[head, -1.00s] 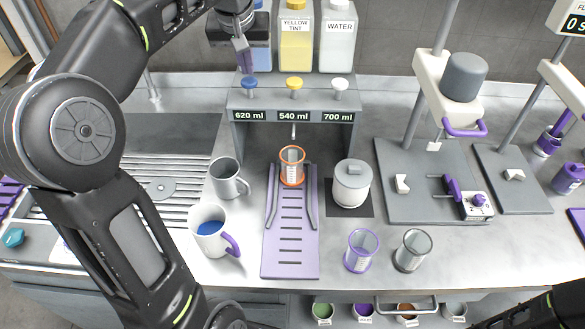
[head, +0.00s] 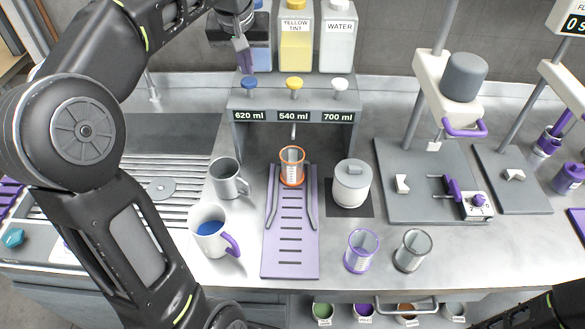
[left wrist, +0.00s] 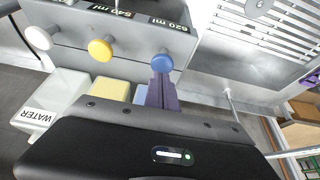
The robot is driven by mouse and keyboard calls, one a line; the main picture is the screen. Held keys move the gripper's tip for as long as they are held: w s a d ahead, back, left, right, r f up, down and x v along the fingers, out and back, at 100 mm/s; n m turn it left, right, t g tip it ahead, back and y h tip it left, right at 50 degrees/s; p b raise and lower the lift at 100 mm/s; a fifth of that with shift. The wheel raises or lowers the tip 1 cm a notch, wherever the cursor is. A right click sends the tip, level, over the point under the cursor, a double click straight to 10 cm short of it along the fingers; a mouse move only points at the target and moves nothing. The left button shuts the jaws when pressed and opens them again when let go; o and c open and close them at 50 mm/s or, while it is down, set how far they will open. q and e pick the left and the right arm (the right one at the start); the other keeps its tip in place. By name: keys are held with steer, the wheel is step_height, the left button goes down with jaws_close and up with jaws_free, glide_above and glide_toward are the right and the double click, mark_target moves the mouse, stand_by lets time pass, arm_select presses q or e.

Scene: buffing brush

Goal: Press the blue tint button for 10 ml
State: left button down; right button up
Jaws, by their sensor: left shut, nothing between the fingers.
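The blue tint button (head: 249,82) sits on top of the dispenser at its left end, above the 620 ml readout (head: 249,116). My left gripper (head: 244,62) is shut and empty, pointing down just above and behind the blue button. In the left wrist view its purple fingertips (left wrist: 162,92) are close by the blue button (left wrist: 162,63); I cannot tell whether they touch. A measuring cup with an orange rim (head: 292,166) stands under the middle spout, on the purple ramp. My right gripper is not in view.
The yellow button (head: 294,83) and white button (head: 340,84) are to the right of the blue one, with tint and water containers behind. A grey mug (head: 228,178), a mug with blue liquid (head: 212,230) and a lidded white pot (head: 352,183) stand around the ramp (head: 290,262).

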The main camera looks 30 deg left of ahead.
arm_select(q)
steer(key=shift+f, duration=0.1)
steer(key=shift+f+b, duration=1.1)
steer(key=shift+f, duration=0.15)
steer(key=shift+r+p, duration=1.2)
steer(key=shift+r, duration=0.2)
steer(key=shift+r, duration=0.1)
step_height(320, 180, up, 6)
steer(key=p, duration=0.5)
